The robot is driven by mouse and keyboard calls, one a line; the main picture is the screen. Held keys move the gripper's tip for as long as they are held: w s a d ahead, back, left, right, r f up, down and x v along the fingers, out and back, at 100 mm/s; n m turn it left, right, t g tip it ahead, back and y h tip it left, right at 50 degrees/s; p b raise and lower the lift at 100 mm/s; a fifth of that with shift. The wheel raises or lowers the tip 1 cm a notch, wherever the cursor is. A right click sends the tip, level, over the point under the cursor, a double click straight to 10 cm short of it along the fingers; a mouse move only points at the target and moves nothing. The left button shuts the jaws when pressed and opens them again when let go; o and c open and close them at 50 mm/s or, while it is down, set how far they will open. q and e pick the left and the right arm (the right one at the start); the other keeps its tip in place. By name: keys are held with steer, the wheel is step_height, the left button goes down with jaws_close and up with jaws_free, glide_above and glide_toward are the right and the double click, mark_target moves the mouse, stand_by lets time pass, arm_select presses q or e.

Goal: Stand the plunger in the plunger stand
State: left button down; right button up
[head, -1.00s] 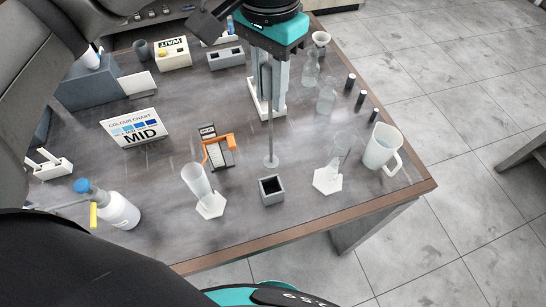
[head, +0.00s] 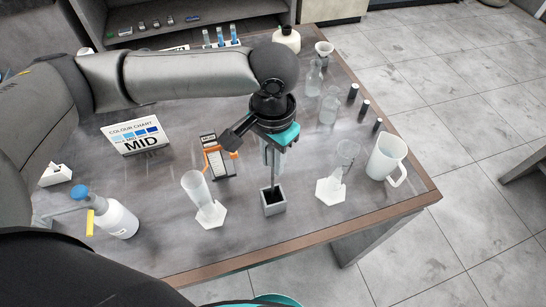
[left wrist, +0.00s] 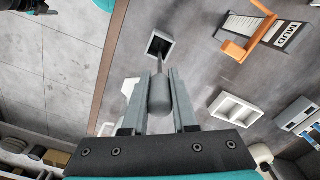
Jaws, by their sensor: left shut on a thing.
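My left gripper (head: 272,155) points down above the plunger stand (head: 274,207), a small grey square box with a dark opening. It is shut on the grey handle of the plunger (left wrist: 159,95), which is between the two fingers in the left wrist view. The plunger's thin rod (head: 275,178) runs down, near upright, to the stand's opening. The disc at its lower end is not visible; the rod's end meets the dark opening, which also shows in the left wrist view (left wrist: 160,43). My right gripper is out of view.
A cylinder on a white hexagonal base (head: 197,190) stands left of the stand; another glass vessel (head: 346,153) and a jug (head: 385,158) stand to the right. The table's front edge (head: 300,245) is near.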

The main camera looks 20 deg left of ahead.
arm_select(q)
steer(key=c, duration=0.7)
jaws_free()
step_height(320, 180, up, 12)
steer(key=shift+r+p, duration=0.1)
steer(key=shift+p, duration=0.3)
